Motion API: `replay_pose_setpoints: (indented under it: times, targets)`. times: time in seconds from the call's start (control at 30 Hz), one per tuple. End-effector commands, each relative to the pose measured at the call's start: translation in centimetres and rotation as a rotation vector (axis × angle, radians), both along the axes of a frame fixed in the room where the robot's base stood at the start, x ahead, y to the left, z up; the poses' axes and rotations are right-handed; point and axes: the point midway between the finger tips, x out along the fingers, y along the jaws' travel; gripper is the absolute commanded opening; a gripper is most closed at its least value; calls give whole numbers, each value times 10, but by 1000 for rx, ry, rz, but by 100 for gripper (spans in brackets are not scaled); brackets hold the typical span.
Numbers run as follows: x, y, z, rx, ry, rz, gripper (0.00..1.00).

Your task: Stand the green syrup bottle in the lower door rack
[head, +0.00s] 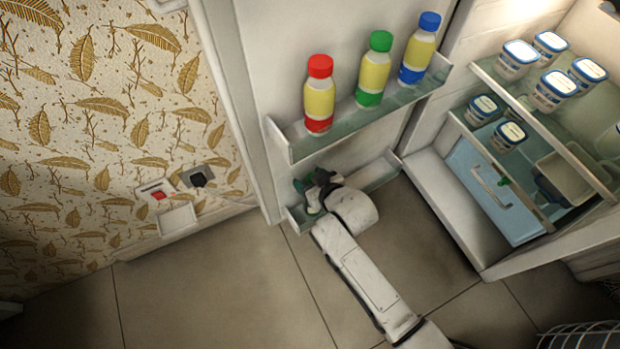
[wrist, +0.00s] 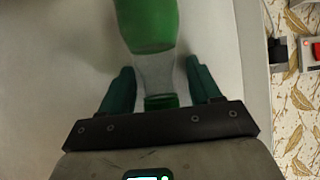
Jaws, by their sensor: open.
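The lower door rack (head: 376,176) is low on the open fridge door in the head view. My gripper (head: 308,188) is at the left part of this rack, and my arm reaches to it from below. In the wrist view my gripper (wrist: 158,66) is open, with one teal finger on each side of the green syrup bottle (wrist: 147,25). The bottle's green body, pale neck and green end near the palm show, and a gap shows beside both fingers. In the head view my gripper largely hides the bottle, and I cannot tell how its base rests.
The upper door rack (head: 292,152) overhangs my gripper and holds red-capped (head: 319,93), green-capped (head: 373,70) and blue-capped (head: 419,48) bottles. The fridge shelves with several tubs are at right. A wall socket (head: 198,177) is left of the door. The lower rack's right part is bare.

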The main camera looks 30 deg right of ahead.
Motion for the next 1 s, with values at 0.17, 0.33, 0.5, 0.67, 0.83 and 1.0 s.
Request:
replay_pose_setpoints:
  times: [0.17,0.33,0.5,0.67,0.83,1.0]
  targets:
    - [-23,-3,18,0,3,0,63]
    - [-52,-6,39,0,3,0,63]
    - [-78,-9,56,0,3,0,63]
    - [-92,-11,65,0,1,0,63]
    - [-98,-12,67,0,1,0,63]
    - [-99,-12,67,-1,3,-1,63]
